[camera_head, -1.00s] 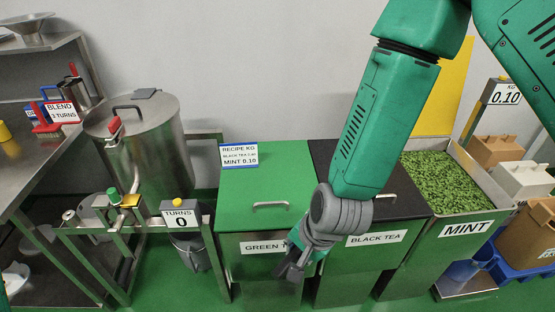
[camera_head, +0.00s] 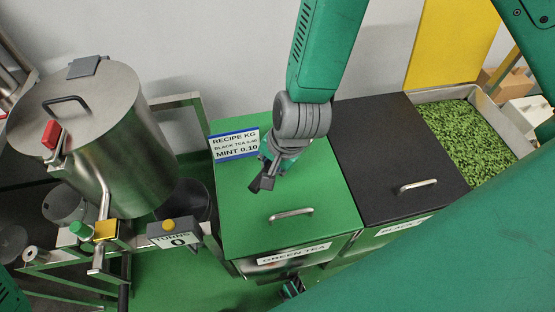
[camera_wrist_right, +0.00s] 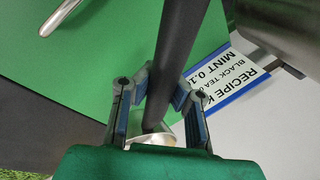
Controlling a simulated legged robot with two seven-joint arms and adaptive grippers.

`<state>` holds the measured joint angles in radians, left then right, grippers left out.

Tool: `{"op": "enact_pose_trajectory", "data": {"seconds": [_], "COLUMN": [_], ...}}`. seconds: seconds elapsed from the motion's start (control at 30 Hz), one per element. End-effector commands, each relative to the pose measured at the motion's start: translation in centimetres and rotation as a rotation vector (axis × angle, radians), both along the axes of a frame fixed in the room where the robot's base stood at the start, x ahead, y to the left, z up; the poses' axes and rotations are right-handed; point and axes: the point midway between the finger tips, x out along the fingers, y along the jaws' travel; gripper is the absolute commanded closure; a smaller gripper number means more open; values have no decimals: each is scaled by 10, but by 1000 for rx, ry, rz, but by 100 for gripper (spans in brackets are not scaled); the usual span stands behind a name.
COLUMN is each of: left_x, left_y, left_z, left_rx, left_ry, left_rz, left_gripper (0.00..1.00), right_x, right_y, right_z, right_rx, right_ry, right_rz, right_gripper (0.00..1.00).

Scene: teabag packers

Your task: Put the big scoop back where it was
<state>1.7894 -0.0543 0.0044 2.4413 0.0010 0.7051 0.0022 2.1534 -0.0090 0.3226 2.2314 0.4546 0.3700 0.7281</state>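My right gripper (camera_head: 265,178) hangs above the green lid, next to the recipe sign. In the right wrist view, its fingers (camera_wrist_right: 162,92) close around a dark handle (camera_wrist_right: 178,45), which runs up out of the picture. A shiny metal part, seemingly the big scoop's bowl (camera_wrist_right: 163,135), shows low between the fingers, mostly hidden by the gripper body. In the head view the scoop is hard to tell from the dark fingers. I cannot make out my left gripper for certain.
The green tea bin's lid (camera_head: 245,225) is shut, with a handle (camera_head: 290,215). The black tea lid (camera_head: 385,145) is right of it. Mint (camera_head: 460,135) lies in an open bin. A recipe sign (camera_head: 235,146) stands behind; a steel drum (camera_head: 120,130) is left.

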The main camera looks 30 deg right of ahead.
Motion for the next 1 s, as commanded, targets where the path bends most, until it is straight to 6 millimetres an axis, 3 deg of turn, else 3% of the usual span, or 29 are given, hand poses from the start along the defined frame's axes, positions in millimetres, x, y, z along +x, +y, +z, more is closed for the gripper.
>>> {"op": "enact_pose_trajectory", "data": {"seconds": [0.1, 0.53, 0.97, 1.0], "left_x": [0, 0, 0, 0], "left_y": [0, 0, 0, 0], "left_z": [-1, -2, -4, -3], "left_rx": [0, 0, 0, 0], "left_ry": [1, 0, -1, -1], "left_rz": [0, 0, 0, 0], "left_gripper": [69, 69, 69, 69], "right_x": [0, 1, 1, 1], "right_y": [0, 2, 0, 0], "right_z": [-25, -77, -85, -84], "right_rx": [1, -2, -1, -1], "right_ry": [5, 3, 2, 2], "right_rz": [-1, 0, 0, 0], "right_gripper": [100, 100, 100, 82]}}
